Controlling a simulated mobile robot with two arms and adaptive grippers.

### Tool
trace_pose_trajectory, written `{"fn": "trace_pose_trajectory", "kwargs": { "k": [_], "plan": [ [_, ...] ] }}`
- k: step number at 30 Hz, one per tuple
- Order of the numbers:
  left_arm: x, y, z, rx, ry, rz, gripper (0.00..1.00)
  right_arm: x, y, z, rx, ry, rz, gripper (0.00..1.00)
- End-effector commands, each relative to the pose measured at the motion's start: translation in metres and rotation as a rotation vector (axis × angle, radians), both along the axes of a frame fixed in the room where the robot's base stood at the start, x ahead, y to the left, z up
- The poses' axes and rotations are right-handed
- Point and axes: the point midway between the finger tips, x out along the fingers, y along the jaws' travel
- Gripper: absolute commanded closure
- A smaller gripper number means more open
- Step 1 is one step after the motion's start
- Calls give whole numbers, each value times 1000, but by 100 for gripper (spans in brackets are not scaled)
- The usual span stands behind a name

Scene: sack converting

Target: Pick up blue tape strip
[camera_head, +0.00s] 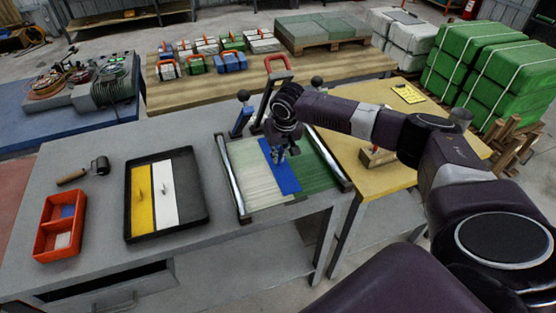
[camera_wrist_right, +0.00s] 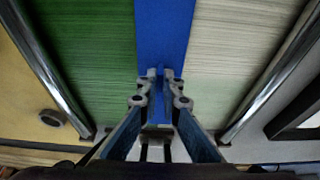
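The blue tape strip (camera_head: 286,179) lies flat and lengthwise on the woven sheet, along the seam between its pale half (camera_head: 255,178) and its green half (camera_head: 312,172). In the right wrist view the blue strip (camera_wrist_right: 164,30) runs straight ahead under the fingers. My right gripper (camera_head: 279,156) points down over the strip. In the wrist view its fingertips (camera_wrist_right: 160,76) are close together, with a narrow blue upright tab of the strip between them. The strip still looks flat on the sheet. My left gripper is not in view.
Metal rails (camera_head: 232,175) flank the sheet. A black tray (camera_head: 199,193) with a yellow and a white strip, an orange bin (camera_head: 40,246) and a roller (camera_head: 97,167) are on the grey table. A yellow table (camera_head: 392,178) adjoins at right. Clamps stand behind the sheet.

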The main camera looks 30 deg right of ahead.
Motion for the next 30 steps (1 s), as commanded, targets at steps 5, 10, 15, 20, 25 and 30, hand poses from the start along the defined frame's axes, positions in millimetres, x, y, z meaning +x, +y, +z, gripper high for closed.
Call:
{"fn": "trace_pose_trajectory", "kwargs": {
  "k": [5,10,15,20,25,30],
  "plan": [
    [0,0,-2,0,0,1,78,0,0,5,1,-1,0,100],
    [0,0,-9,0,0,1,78,1,0,22,1,-4,1,100],
    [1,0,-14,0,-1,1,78,-12,2,33,-1,1,3,100],
    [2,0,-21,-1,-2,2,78,-39,9,32,-1,1,3,100],
    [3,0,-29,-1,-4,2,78,-76,17,32,-1,1,3,100],
    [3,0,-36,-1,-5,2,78,-113,26,32,-3,2,3,100]
  ]
}}
